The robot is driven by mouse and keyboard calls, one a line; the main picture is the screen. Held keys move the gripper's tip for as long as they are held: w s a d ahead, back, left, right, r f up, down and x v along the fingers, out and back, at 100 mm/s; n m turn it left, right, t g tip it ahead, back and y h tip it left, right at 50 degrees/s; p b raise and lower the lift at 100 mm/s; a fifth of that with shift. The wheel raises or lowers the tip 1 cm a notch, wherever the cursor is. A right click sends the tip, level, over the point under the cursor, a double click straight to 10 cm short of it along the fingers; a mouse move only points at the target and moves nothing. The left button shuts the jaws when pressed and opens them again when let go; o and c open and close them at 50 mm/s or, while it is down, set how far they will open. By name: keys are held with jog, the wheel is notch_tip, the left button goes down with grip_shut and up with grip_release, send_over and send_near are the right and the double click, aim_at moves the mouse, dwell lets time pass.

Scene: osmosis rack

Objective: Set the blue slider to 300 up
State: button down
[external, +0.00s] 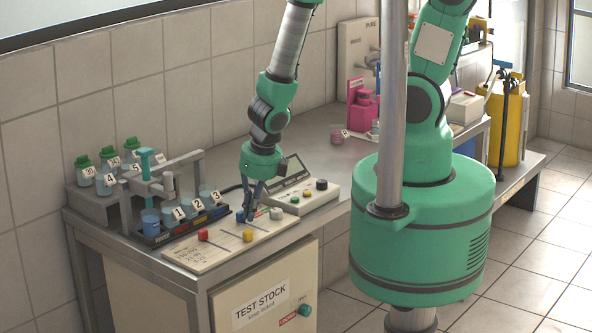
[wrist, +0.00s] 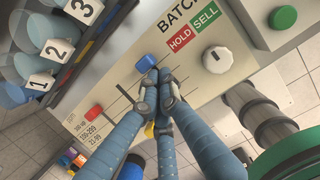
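The blue slider (wrist: 146,63) is a small blue block on the cream panel (wrist: 195,88), towards the BATCH lettering. In the external view the blue slider (external: 240,214) shows just left of my fingertips. My gripper (wrist: 158,93) points down at the panel with its grey fingertips together and nothing visible between them. The tips appear just below the blue slider in the wrist view, apart from it. Printed range labels (wrist: 88,133), with 300 up at the top, run along the panel's left side. I cannot tell which label the blue slider lines up with.
A red slider (wrist: 94,112) sits near the labels. A yellow slider (wrist: 150,130) is partly hidden behind my fingers. A white knob (wrist: 217,59) is beside the HOLD and SELL marks. A rack of numbered jars (external: 180,212) stands left of the panel, a keyed console (external: 300,195) behind it.

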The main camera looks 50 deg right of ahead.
jog(key=shift+s, duration=0.2)
jog(key=shift+s+b, duration=0.8)
jog(key=shift+s, duration=0.95)
jog(key=p+v, duration=0.3)
jog(key=v, duration=0.7)
jog(key=shift+p, duration=0.3)
jog(key=w+d+r+m+t+h+b, duration=0.1)
jog(key=w+d+r+m+b, duration=0.3)
jog(key=r+m, duration=0.45)
jog(key=w+d+r+m+t+h+b, duration=0.1)
jog(key=w+d+r+m+b, duration=0.1)
jog(key=d+r+m, duration=0.55)
jog(key=s+r+m+y+b, duration=0.1)
jog(key=s+r+m+b, duration=0.2)
jog(key=m, duration=0.7)
jog(key=s+r+m+y+b, duration=0.1)
jog(key=s+r+m+b, duration=0.2)
jog(key=s+r+m, duration=0.4)
jog(key=shift+s+r+m+t, duration=0.3)
jog(key=shift+r+m+t, duration=0.1)
jog(key=shift+r+m, duration=1.35)
